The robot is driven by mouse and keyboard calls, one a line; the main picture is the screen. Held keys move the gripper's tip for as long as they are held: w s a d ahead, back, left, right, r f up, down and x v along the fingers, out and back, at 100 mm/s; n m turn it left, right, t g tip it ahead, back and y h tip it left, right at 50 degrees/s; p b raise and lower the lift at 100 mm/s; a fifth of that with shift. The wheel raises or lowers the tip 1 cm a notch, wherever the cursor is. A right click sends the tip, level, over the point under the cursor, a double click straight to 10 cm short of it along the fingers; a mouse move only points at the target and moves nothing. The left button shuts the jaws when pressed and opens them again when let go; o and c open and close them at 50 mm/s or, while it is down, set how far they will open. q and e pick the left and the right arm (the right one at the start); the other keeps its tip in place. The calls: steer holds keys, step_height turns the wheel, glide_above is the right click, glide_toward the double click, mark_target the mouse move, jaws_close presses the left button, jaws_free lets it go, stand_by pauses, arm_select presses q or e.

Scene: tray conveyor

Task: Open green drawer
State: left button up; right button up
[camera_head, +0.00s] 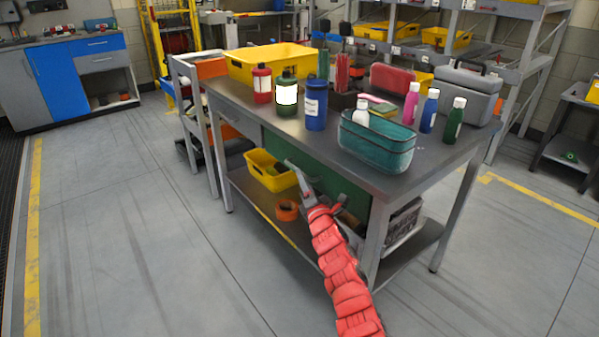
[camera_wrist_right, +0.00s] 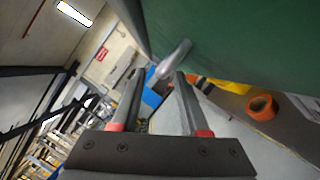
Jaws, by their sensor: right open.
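The green drawer front (camera_head: 345,190) sits under the tabletop of the grey workbench, partly hidden behind my right arm. In the right wrist view its green face (camera_wrist_right: 235,45) fills the upper right. A grey metal handle (camera_wrist_right: 175,57) stands out from it, near the gap between my fingertips. My right gripper (camera_head: 299,178) is open, close in front of the green front; it also shows in the right wrist view (camera_wrist_right: 160,80). No grip on the handle shows. Whether a finger touches it, I cannot tell. My left gripper is not in view.
The bench top (camera_head: 235,95) holds several bottles, a teal basket (camera_head: 375,150) and a yellow bin (camera_head: 270,62). On the lower shelf, a small yellow bin (camera_head: 268,172) and an orange tape roll (camera_head: 287,211) lie near my gripper. The floor (camera_head: 130,220) left of the bench is clear.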

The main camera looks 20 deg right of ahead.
steer(key=shift+x, duration=1.6)
steer(key=shift+w+a, duration=0.1)
steer(key=shift+w, duration=0.2)
jaws_close()
